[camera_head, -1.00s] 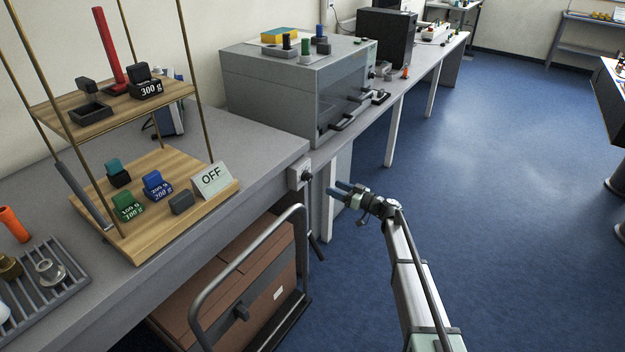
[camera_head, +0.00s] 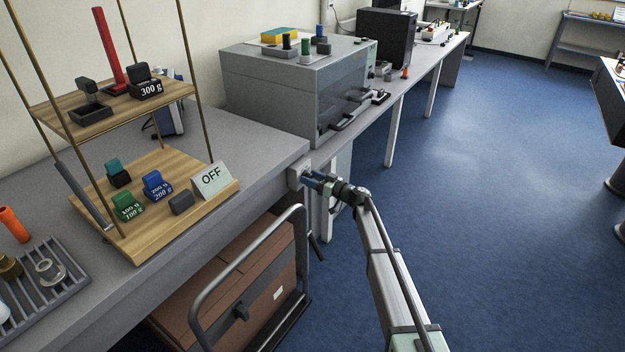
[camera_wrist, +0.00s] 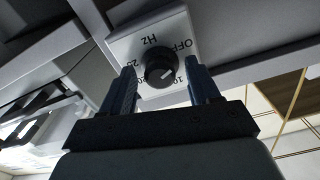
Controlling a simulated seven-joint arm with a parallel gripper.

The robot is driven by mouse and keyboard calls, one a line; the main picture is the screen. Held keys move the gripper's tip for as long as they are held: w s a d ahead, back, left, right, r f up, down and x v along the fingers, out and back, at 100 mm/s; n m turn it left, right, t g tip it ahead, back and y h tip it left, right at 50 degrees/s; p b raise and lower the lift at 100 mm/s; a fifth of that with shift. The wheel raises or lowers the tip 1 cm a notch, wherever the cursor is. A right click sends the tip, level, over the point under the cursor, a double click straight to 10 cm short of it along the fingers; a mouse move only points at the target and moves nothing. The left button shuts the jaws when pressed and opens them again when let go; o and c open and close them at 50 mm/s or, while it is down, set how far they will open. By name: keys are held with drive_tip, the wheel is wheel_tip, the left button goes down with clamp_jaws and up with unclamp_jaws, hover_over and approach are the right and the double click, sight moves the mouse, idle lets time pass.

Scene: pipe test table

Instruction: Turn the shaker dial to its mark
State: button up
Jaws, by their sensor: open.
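The shaker dial is a round black knob (camera_wrist: 160,70) on a pale plate (camera_wrist: 126,46) at the bench's front edge. In the wrist view the plate carries the markings OFF, Hz and several numbers, some partly hidden by my fingers. A light pointer line on the knob points toward the lower right in that view, near the number by my right-hand finger. My gripper (camera_wrist: 160,88) is open, with one blue finger on each side of the knob. I cannot tell whether the fingers touch it.
A wooden two-tier shelf (camera_head: 150,240) with weights and an OFF card (camera_head: 212,180) stands on the bench. A grey box-shaped machine (camera_head: 265,95) stands behind. A cart with a metal handle (camera_head: 245,265) is below the bench. The blue floor to the right is clear.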

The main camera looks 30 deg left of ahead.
drive_tip(key=shift+c, duration=0.2)
drive_tip(key=c, duration=1)
drive_tip(key=shift+m, duration=0.4)
drive_tip(key=shift+f+m, duration=0.1)
drive_tip(key=shift+m, duration=12.8)
